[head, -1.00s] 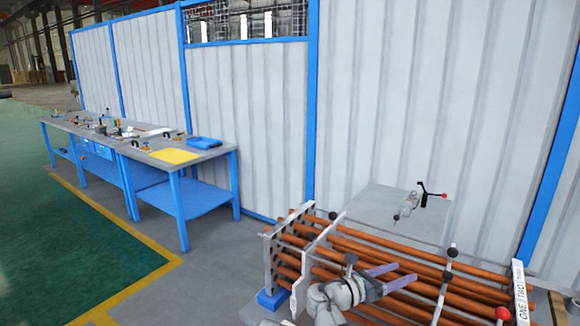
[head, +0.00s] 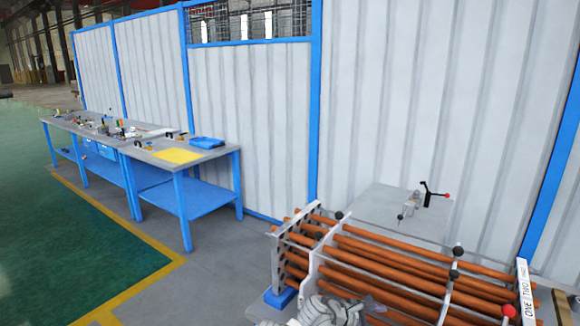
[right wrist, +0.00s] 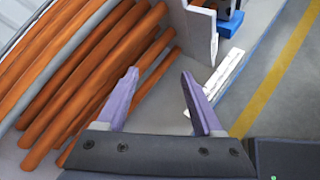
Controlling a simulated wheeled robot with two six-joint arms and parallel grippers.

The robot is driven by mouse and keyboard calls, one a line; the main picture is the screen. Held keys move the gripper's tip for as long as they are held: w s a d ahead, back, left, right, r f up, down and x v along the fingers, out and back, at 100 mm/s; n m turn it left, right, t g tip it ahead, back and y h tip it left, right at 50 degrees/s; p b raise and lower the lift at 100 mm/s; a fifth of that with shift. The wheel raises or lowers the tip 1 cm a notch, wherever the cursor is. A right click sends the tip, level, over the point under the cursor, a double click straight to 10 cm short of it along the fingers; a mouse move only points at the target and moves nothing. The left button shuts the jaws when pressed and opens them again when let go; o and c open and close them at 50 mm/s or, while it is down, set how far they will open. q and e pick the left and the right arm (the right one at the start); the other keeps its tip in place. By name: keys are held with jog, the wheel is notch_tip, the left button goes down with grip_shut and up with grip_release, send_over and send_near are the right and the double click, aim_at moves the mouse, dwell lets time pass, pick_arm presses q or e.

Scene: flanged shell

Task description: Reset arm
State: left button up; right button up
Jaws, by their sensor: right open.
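In the right wrist view my right gripper (right wrist: 159,73) is open and empty. Its two purple fingers are well apart, beside and above orange tubes (right wrist: 85,75).
White notched plates (head: 318,262) and black knobs stand on the tube rack. A grey board (head: 385,215) with a red-tipped lever clamp (head: 430,195) lies behind it. Blue workbenches (head: 190,165) stand far left. The floor between is clear.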

jog(key=s+a+f+m+g+y, duration=0.2)
jog(key=s+a+f+m+y, duration=0.3)
jog(key=a, duration=0.3)
jog(key=s+a+f+m+g+y, duration=0.2)
jog(key=s+a+f+m+y, duration=0.2)
jog(key=s+a+m, duration=0.3)
jog(key=shift+s+a+f+y+p, duration=0.4)
jog(key=shift+s+a, duration=0.2)
jog(key=shift+a, duration=0.45)
jog(key=shift+c, duration=0.2)
